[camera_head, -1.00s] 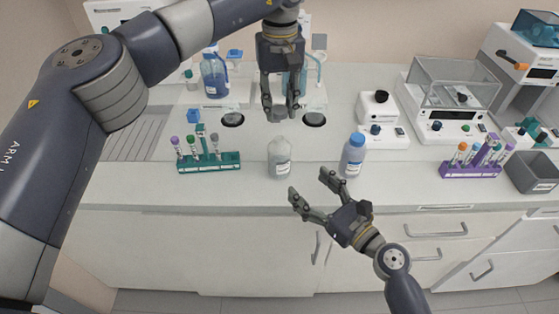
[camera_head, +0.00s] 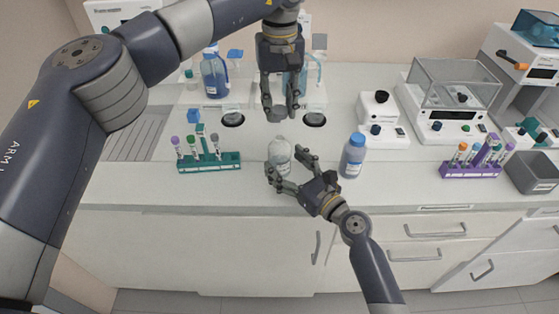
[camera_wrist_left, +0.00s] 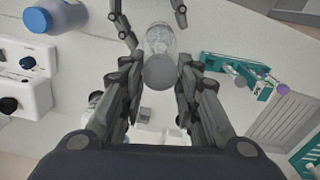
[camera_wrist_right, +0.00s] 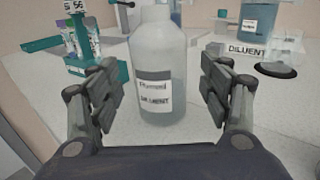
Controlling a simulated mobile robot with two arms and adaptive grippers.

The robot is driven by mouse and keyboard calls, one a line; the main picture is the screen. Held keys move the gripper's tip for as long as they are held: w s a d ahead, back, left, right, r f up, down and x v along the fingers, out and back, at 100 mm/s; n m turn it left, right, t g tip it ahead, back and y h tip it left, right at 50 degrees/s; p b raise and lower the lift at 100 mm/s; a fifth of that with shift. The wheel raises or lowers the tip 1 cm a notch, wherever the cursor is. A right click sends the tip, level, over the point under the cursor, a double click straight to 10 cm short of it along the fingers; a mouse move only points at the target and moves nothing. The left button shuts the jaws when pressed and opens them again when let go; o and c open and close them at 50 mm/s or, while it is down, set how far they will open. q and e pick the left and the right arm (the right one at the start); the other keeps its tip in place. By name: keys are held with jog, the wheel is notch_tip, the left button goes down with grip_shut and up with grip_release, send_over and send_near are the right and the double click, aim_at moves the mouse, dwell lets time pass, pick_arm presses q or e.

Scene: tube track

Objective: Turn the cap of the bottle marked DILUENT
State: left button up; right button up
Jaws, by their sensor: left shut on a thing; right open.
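The DILUENT bottle (camera_head: 280,150) is clear, stands upright on the bench, and shows its label in the right wrist view (camera_wrist_right: 158,85). My left gripper (camera_head: 281,116) points down above it. In the left wrist view its fingers (camera_wrist_left: 158,78) are shut on the grey round cap (camera_wrist_left: 160,73), with the bottle body beyond. In the right wrist view the fingers (camera_wrist_right: 160,88) stand apart from the bottle.
A blue-capped bottle (camera_head: 353,156) stands close to the right of my right gripper. A green tube rack (camera_head: 210,162) is to the left, a purple rack (camera_head: 470,170) far right. A DILUENT sign (camera_wrist_right: 247,49) stands behind.

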jog(key=shift+x, duration=1.3)
jog(key=shift+s, duration=0.1)
jog(key=shift+c, duration=0.3)
jog(key=c, duration=1.6)
pick_arm(q)
send_over(280, 138)
jog(key=shift+f, duration=2.45)
pick_arm(e)
jog(key=shift+o, duration=0.2)
pick_arm(q)
jog(key=shift+f, duration=0.9)
jog(key=shift+f, duration=0.55)
pick_arm(e)
grip_shut()
